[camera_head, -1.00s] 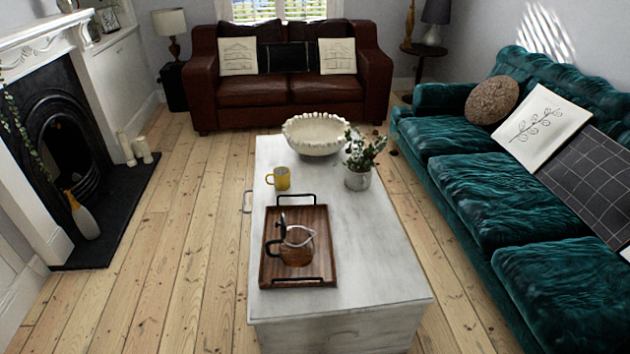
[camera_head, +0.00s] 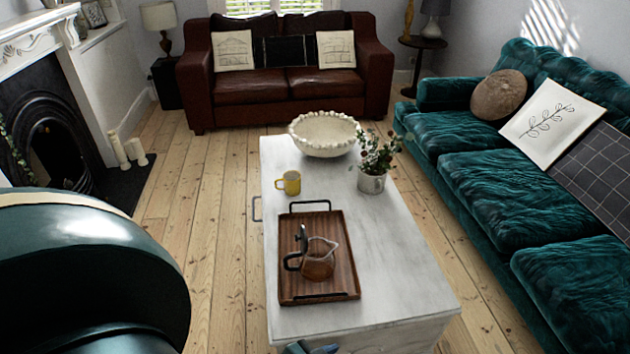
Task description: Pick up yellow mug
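The yellow mug (camera_head: 291,183) stands upright on the pale grey coffee table (camera_head: 392,255), near its left edge, just behind the wooden tray (camera_head: 287,245). Its handle points left. A large dark teal rounded part, probably my own left arm, fills the lower left. A small blue-grey part, possibly mine, shows at the bottom edge in front of the table. Neither gripper's fingers can be made out.
A glass teapot (camera_head: 316,262) sits on the tray. A white bowl (camera_head: 325,134) and a potted plant (camera_head: 371,180) stand farther back on the table. A teal sofa (camera_head: 480,190) is on the right, a brown sofa (camera_head: 265,87) at the back. Floorboards are clear left of the table.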

